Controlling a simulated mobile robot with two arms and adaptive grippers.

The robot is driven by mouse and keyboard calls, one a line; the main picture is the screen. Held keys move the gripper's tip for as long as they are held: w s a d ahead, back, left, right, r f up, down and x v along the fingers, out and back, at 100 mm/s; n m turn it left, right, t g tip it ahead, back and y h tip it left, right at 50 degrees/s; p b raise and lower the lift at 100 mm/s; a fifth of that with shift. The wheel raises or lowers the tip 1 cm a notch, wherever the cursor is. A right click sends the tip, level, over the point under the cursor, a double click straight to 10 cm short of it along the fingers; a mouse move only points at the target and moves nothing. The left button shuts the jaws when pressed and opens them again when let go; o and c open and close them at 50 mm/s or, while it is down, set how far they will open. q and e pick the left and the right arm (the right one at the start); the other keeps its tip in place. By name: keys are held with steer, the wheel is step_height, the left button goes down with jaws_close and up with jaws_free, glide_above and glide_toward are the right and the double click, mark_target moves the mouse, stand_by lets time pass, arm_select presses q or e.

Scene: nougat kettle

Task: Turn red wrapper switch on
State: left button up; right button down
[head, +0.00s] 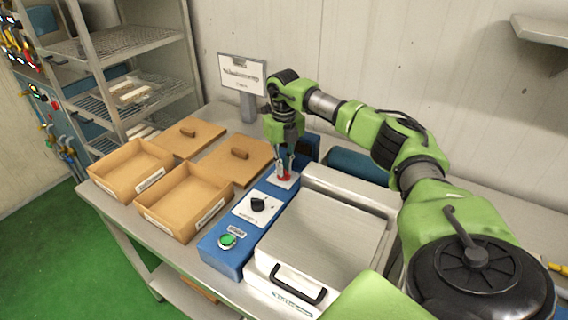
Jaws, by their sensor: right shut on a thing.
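The red switch (284,177) sits on a white plate at the far end of a blue control panel (221,257). My right gripper (284,170) reaches down over it from above, with its fingers shut around the red part. The fingers partly hide the switch, so I cannot tell its position. The same panel carries a black rotary knob (258,204) on a white plate and a green round button (227,240) nearest the front. My left gripper is not in view.
A white lidded machine (322,236) with a black handle stands right of the panel. Two open brown boxes (186,201) and their lids lie to the left. A sign (243,75) stands behind. A wire rack (118,42) is at the back left.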

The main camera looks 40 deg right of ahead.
steer(key=m+p, duration=0.1)
steer(key=m, duration=0.2)
steer(key=m+p, duration=0.1)
steer(key=m, duration=0.2)
steer(key=shift+w+r, duration=0.1)
steer(key=shift+r, duration=0.1)
steer(key=m+p, duration=0.1)
steer(key=m, duration=0.4)
steer(key=shift+p, duration=0.3)
steer(key=shift+d+m, duration=0.1)
steer(key=shift+m, duration=0.4)
steer(key=c, duration=2.1)
jaws_free()
steer(key=shift+c, duration=0.2)
steer(key=shift+f, duration=0.1)
step_height(320, 180, up, 12)
